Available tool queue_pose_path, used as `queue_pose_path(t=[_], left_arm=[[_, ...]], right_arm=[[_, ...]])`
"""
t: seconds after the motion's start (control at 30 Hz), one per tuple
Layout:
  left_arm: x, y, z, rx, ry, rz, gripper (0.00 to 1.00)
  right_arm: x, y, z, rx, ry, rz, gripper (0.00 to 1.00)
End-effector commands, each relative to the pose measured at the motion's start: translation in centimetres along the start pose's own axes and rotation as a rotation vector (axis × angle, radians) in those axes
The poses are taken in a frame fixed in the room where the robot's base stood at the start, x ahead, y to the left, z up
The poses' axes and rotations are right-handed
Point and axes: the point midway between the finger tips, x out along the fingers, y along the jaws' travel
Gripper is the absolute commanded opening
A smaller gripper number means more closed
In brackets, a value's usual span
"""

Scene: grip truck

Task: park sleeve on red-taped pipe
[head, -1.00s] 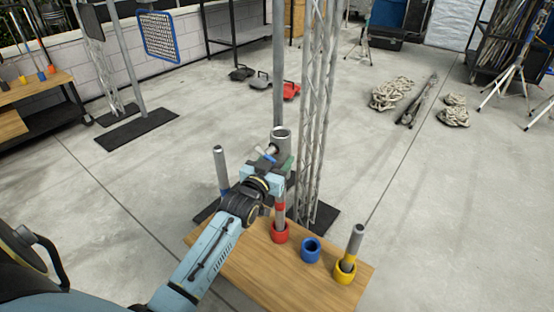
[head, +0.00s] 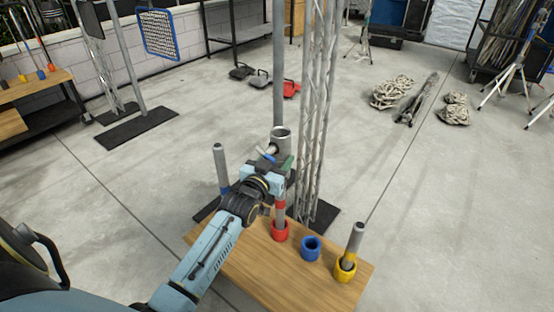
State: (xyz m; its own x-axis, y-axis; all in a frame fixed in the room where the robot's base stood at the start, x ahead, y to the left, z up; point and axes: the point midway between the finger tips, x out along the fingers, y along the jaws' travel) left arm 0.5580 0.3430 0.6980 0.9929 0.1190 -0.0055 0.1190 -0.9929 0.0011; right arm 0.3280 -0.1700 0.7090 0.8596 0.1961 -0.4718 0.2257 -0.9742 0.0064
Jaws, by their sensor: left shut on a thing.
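The sleeve (head: 281,133) is a grey metal ring-shaped tube with its open end up, and a small clamp lever shows at its left. My left gripper (head: 277,160) is shut on it, and the fingertips are mostly hidden by the wrist. The red-taped pipe (head: 280,207) stands upright in a red cup (head: 280,232) on the wooden bench (head: 240,258). The sleeve appears above this pipe in the picture. My gripper hides the pipe's top, so I cannot tell whether the sleeve is around it. My right gripper is out of view.
The bench also holds an empty blue cup (head: 311,248), a yellow-taped pipe (head: 353,242) in a yellow cup, and a blue-taped pipe (head: 220,165) at the left. A lattice truss (head: 316,110) and a grey pole (head: 278,60) stand close behind the sleeve.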

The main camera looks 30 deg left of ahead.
Motion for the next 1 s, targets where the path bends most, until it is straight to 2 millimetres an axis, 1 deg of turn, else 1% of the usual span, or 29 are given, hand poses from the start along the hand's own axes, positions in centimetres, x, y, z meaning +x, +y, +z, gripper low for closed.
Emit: queue_pose_path(t=[0.07, 0.57, 0.6, 0.77, 1.0], left_arm=[[0.1, 0.0, -0.2, 0.0, 0.007, 0.0, 0.1], [0.1, 0.0, 0.5, 0.0, 0.007, 0.0, 0.1], [0.1, 0.0, 0.5, 0.0, 0.006, 0.0, 0.57], [0.0, 0.0, 0.5, 0.0, 0.004, 0.0, 0.77], [0.0, 0.0, 0.9, 0.0, -0.005, 0.0, 0.77]], right_arm=[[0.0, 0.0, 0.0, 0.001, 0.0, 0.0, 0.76], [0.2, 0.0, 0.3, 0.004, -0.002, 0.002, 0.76], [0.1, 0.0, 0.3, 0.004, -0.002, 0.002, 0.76], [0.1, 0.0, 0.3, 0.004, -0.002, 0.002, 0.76], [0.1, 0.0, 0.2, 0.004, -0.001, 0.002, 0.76]])
